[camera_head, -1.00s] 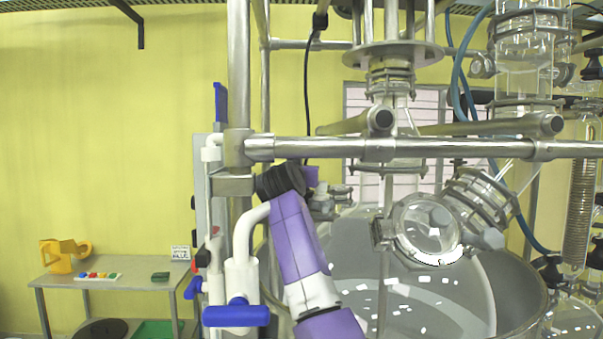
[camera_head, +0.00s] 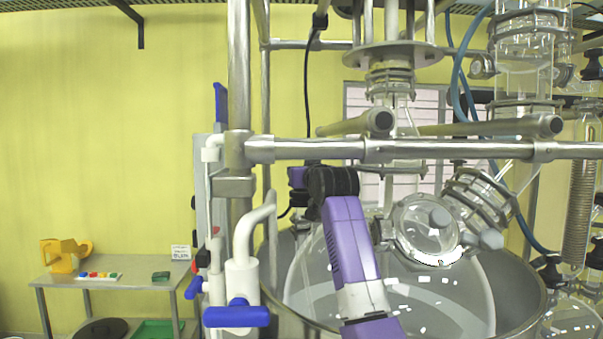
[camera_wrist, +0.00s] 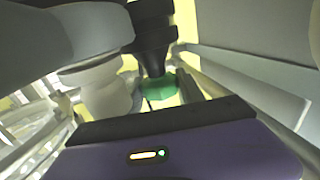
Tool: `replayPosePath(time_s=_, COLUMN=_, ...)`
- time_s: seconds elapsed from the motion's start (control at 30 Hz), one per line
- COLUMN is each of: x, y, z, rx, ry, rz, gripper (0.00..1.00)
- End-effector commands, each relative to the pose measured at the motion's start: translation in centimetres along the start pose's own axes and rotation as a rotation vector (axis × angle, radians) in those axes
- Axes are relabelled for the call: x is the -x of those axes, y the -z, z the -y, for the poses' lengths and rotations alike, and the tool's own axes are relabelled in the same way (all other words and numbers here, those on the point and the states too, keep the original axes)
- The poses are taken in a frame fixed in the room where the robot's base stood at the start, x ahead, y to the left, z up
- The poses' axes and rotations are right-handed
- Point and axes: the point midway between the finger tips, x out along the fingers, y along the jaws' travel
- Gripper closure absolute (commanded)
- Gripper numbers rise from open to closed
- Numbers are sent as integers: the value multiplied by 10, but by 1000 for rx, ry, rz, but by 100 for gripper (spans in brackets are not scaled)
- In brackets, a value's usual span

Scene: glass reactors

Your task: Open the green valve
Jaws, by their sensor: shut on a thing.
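The green valve handle (camera_wrist: 163,88) shows in the wrist view, just past the middle of the picture. A pale, rounded valve body or pipe (camera_wrist: 104,90) stands close to the left of the handle. In the head view my purple arm reaches up in front of the glass vessel. The green handle and my fingertips cannot be made out there.
White pipes with blue handles (camera_head: 236,316) stand left of my arm. A steel post (camera_head: 239,70) and horizontal rail (camera_head: 400,150) frame the space. A large glass vessel (camera_head: 310,278) is close on the right. A side table (camera_head: 110,283) stands far left.

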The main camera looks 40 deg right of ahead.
Motion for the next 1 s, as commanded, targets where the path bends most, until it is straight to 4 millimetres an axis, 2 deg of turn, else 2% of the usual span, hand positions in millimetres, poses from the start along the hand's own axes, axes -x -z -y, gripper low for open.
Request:
replayPosePath(time_s=0.1, x=-1, y=0, z=2, rx=0, ry=2, rz=-1, gripper=90)
replayPosePath(time_s=0.13, x=-1, y=0, z=2, rx=0, ry=2, rz=-1, gripper=53)
replayPosePath(time_s=0.2, x=-1, y=0, z=2, rx=0, ry=2, rz=-1, gripper=40)
replayPosePath(time_s=0.57, x=-1, y=0, z=1, rx=-1, ry=-16, rz=1, gripper=40)
replayPosePath(time_s=1.0, x=-1, y=0, z=2, rx=-2, ry=-268, rz=3, gripper=40)
